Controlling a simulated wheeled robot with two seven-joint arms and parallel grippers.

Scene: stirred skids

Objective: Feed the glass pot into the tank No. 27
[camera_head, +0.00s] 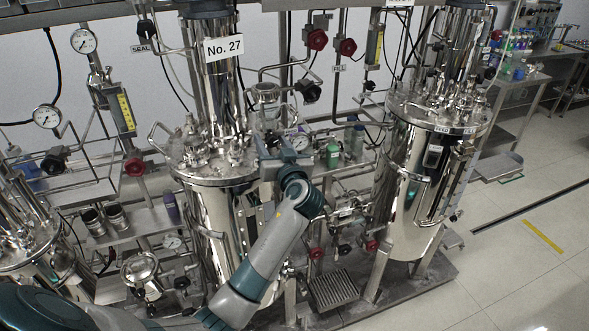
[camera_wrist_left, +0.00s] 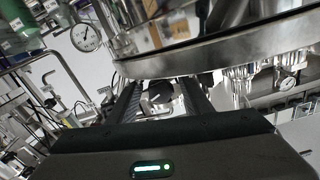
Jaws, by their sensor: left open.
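Tank No. 27 (camera_head: 205,220) is the shiny steel vessel left of centre, with its white number sign (camera_head: 224,47) on the column above its lid. My left gripper (camera_head: 268,146) is at the right side of this tank's lid, in front of the fittings there. In the left wrist view the gripper (camera_wrist_left: 163,92) has its two dark fingers apart, just below a broad steel rim (camera_wrist_left: 215,55). A small dark and metal part shows between or behind the fingers; I cannot tell which. My right gripper is not in view.
A green bottle (camera_head: 333,155) and other small containers stand behind my left gripper. A second steel tank (camera_head: 408,165) stands to the right. Pipes, gauges and red valve knobs crowd the space around the tanks. Open floor (camera_head: 520,240) lies at the right.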

